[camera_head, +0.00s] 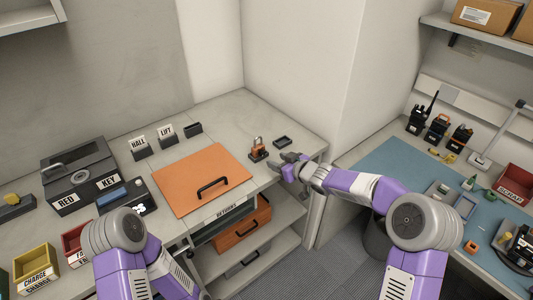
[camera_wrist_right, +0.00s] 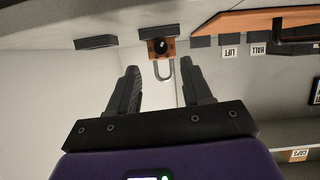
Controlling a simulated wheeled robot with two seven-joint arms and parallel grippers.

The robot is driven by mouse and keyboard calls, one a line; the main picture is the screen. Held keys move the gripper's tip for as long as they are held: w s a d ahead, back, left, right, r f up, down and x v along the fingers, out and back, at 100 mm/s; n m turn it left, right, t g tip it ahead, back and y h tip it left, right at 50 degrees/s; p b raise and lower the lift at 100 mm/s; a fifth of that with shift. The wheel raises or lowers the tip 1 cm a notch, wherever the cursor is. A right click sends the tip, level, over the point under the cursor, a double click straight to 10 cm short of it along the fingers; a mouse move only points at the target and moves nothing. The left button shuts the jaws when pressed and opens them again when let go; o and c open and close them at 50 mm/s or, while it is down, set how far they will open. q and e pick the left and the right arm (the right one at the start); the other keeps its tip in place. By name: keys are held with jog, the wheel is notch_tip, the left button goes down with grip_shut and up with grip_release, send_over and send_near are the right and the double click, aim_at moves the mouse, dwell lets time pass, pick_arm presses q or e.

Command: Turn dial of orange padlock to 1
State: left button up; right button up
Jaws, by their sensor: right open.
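The orange padlock (camera_head: 258,148) stands upright on the grey counter, right of the orange panel. In the right wrist view the padlock (camera_wrist_right: 171,53) appears upside down, with a round black dial (camera_wrist_right: 161,43) bearing a white mark and a grey shackle. The dial's setting is too small to read. My right gripper (camera_head: 284,161) is open and empty, just right of the padlock and apart from it. In the right wrist view my right gripper (camera_wrist_right: 160,78) has its fingers spread, with the padlock beyond the tips between them. My left gripper is out of view; only its arm shows.
An orange panel with a black handle (camera_head: 212,187) lies left of the padlock. A small dark tray (camera_head: 282,141) sits close behind my right gripper. HALL (camera_head: 139,148) and LIFT (camera_head: 166,136) holders stand farther left. The counter's right edge is near my right gripper.

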aim_at(263, 154)
jog(key=shift+w+a, duration=0.2)
jog(key=shift+w, duration=0.15)
jog(key=shift+p+x, duration=0.35)
jog(key=shift+x, duration=2.9)
jog(key=shift+a, duration=0.1)
jog(key=shift+c, duration=0.5)
